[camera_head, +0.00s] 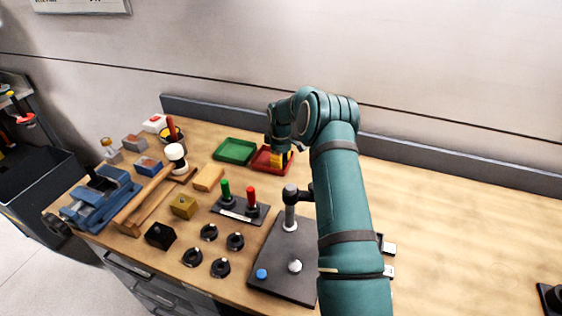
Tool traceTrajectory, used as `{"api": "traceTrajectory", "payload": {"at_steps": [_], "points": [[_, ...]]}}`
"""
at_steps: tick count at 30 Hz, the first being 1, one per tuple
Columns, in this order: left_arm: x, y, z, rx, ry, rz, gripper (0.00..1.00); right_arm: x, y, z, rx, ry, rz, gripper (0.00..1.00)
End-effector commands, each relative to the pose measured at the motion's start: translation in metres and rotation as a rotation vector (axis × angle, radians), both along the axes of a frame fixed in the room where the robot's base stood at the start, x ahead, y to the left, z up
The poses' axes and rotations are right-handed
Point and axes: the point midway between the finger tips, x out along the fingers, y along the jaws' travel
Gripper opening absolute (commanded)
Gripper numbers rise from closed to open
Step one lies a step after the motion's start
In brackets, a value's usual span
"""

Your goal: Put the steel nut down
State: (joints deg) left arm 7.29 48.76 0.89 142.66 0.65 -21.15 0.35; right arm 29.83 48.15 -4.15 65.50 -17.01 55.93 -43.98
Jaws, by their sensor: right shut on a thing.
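My right gripper (281,150) hangs over the red tray (262,163) near the back of the bench, with my teal arm coming in from the lower right. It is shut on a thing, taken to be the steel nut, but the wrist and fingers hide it. A yellow patch shows at the fingertips, too small to tell what it is. I cannot tell whether the gripper touches the tray. My left gripper is not in view.
A green tray (235,151) stands left of the red one. A plate with green and red pegs (239,209), several black rings (209,232), a dark fixture plate (272,264), a mallet (147,193) and a blue vise (97,200) lie in front. The bench right of my arm is mostly clear.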

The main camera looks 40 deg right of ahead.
Motion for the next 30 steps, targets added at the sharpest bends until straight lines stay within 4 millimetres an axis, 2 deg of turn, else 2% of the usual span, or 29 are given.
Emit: {"api": "traceTrajectory", "payload": {"at_steps": [5,6,20,23,26,30], "points": [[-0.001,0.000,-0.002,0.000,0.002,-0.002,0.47,-0.002,0.001,-0.007,0.003,0.006,0.000,0.00],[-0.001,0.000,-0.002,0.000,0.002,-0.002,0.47,-0.002,0.001,-0.008,0.004,0.008,0.000,0.43],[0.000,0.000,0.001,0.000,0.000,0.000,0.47,-0.003,0.002,-0.005,0.007,0.013,0.001,0.43],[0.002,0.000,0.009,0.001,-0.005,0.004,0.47,-0.003,0.002,0.007,0.007,0.013,0.001,0.43],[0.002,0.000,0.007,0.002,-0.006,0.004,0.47,-0.002,0.001,0.025,0.003,0.006,0.000,0.43],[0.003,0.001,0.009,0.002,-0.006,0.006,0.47,-0.001,0.001,0.058,0.002,0.004,0.000,0.43]]}}
